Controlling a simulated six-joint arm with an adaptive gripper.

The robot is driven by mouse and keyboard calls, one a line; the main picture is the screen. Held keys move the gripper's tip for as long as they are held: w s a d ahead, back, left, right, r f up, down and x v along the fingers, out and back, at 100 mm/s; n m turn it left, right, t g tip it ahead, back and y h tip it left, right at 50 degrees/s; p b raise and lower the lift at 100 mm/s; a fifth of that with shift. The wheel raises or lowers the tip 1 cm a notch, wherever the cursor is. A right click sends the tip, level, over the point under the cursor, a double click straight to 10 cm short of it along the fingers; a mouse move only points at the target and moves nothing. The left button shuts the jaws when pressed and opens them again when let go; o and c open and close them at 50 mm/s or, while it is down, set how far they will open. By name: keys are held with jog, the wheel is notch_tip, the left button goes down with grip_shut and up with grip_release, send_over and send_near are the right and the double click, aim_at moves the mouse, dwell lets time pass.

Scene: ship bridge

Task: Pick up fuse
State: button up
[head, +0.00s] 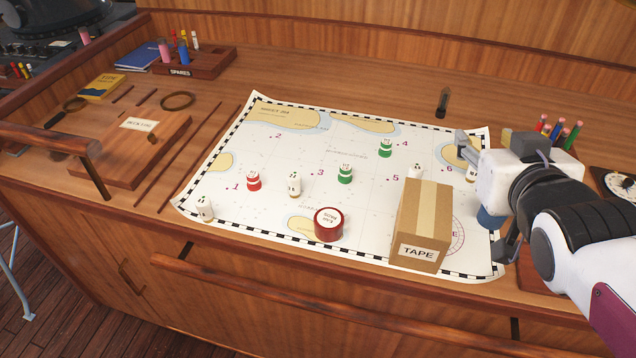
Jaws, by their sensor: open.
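No part is labelled as a fuse. Small coloured cylinders, which may be fuses, stand in and by a wooden tray marked SPARES (205,70) at the back left: a pink one (165,52), a blue one (184,54) and small white-and-red ones (195,40). I cannot tell which one is the fuse. My gripper (482,198) is at the right end of the chart, behind and right of the TAPE box, far from that tray. Its fingers are apart, and I see nothing held between them. My gripper and arm hide part of the chart's right edge.
A cardboard TAPE box (421,225) stands upright on the chart (250,235). Several red, green and white buoy pieces and a dark red round tin (328,224) stand on it. A wooden box (130,150) lies left. Pencils (560,132) stand at the right. The back desk strip is mostly clear.

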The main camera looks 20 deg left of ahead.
aim_at(298, 182)
jog(key=w+a+f+n+y, duration=0.2)
jog(key=w+a+f+y, duration=0.1)
jog(key=a, duration=0.4)
jog(key=w+a+f+n+y, duration=0.2)
jog(key=w+a, duration=0.1)
jog(key=a, duration=0.4)
jog(key=s+a+f+n+g+y, duration=0.1)
jog(key=a+f, duration=0.3)
jog(key=f, duration=0.1)
jog(key=s+a+f+n+g+y, duration=0.1)
jog(key=a+f+g, duration=0.1)
jog(key=a+f, duration=0.3)
jog(key=s+a+f+n+g+y, duration=0.1)
jog(key=a+f+g, duration=0.1)
jog(key=a+f, duration=0.3)
jog(key=shift+s+a+f, duration=0.1)
jog(key=shift+s+f, duration=0.15)
jog(key=shift+w, duration=0.1)
jog(key=shift+x, duration=1.2)
jog(key=shift+x, duration=2.6)
